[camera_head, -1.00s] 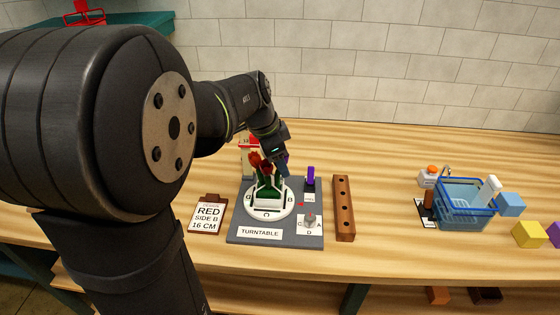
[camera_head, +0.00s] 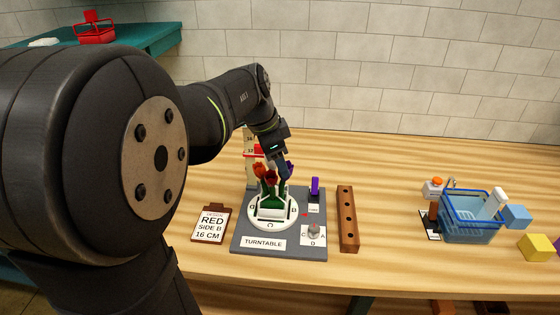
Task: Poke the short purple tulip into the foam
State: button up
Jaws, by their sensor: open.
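A purple tulip (camera_head: 290,170) stands among the flowers at the turntable, at the right of the group. Two red tulips (camera_head: 264,172) stand to its left. Their green stems go down into the white holder (camera_head: 271,212) on the round turntable plate (camera_head: 258,222). The foam itself cannot be made out clearly behind the stems. My gripper (camera_head: 281,172) points down just above the holder, close beside the purple tulip's head, and is open. Its fingertips are small and partly hidden by the flowers, so I cannot tell whether they touch the tulip.
A purple upright piece (camera_head: 315,187) and a grey knob (camera_head: 314,231) are on the turntable base. A wooden block with holes (camera_head: 348,220) lies to the right. A clipboard (camera_head: 212,224) reads RED, SIDE B, 16 CM. A blue basket (camera_head: 470,220) stands far right.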

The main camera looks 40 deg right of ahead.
jog(key=shift+a+r, duration=0.1)
jog(key=shift+r, duration=0.15)
jog(key=o, duration=0.5)
jog(key=shift+o, duration=0.2)
jog(key=shift+a, duration=0.15)
jog(key=s+a+f+n+t, duration=0.1)
jog(key=s+a+n+t, duration=0.3)
jog(key=a+n, duration=0.95)
jog(key=s+a+f+n, duration=0.2)
jog(key=s+a+f, duration=0.2)
jog(key=a, duration=0.4)
jog(key=s+a+f+n+t+y, duration=0.1)
jog(key=s+a+f, duration=0.3)
jog(key=a, duration=0.4)
jog(key=shift+s+a+f+n+t+y, duration=0.3)
jog(key=shift+s+f+n, duration=0.1)
jog(key=shift+f+n, duration=0.35)
